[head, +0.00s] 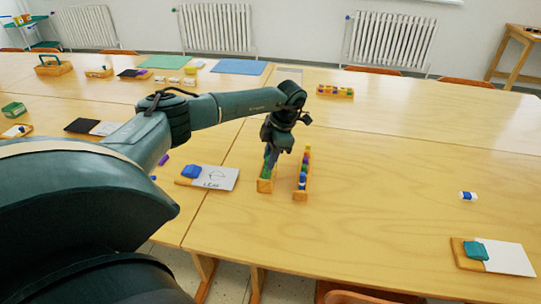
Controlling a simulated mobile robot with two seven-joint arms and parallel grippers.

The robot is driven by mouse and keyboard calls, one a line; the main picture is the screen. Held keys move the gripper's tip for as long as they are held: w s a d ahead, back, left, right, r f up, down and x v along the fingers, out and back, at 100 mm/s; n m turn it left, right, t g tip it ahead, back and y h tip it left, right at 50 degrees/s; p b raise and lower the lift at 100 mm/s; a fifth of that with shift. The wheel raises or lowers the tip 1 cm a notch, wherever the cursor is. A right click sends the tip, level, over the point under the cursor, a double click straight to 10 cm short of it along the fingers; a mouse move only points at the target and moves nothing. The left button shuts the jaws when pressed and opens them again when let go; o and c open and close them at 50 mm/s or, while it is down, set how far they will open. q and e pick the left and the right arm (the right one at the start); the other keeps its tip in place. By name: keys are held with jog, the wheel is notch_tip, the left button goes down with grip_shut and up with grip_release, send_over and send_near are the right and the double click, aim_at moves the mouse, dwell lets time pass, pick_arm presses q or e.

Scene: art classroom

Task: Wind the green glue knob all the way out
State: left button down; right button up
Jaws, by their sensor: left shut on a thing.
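My left gripper (271,153) reaches down from above to the left one of two narrow wooden holders on the table. It is shut on a small green piece at the holder's top, which looks like the green glue knob; the fingers hide most of it. How far the knob is turned is too small to tell. My right gripper is out of view.
A wooden board with a blue thing (192,171) and a white card lies left of the holders. A blue-and-white piece (467,196) and a board with a teal thing (475,250) lie at the right. A tray of coloured pieces (335,91) stands behind. The table's right middle is clear.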

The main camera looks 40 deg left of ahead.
pick_arm(q)
jog(key=c, duration=1.2)
grip_release()
jog(key=shift+s+a+f, duration=0.1)
jog(key=shift+s+f, duration=0.05)
jog(key=shift+f, duration=0.15)
jog(key=shift+w+r, duration=0.2)
jog(key=shift+r, duration=0.35)
jog(key=v, duration=1.2)
jog(key=shift+r+b, duration=0.15)
jog(key=shift+b, duration=0.25)
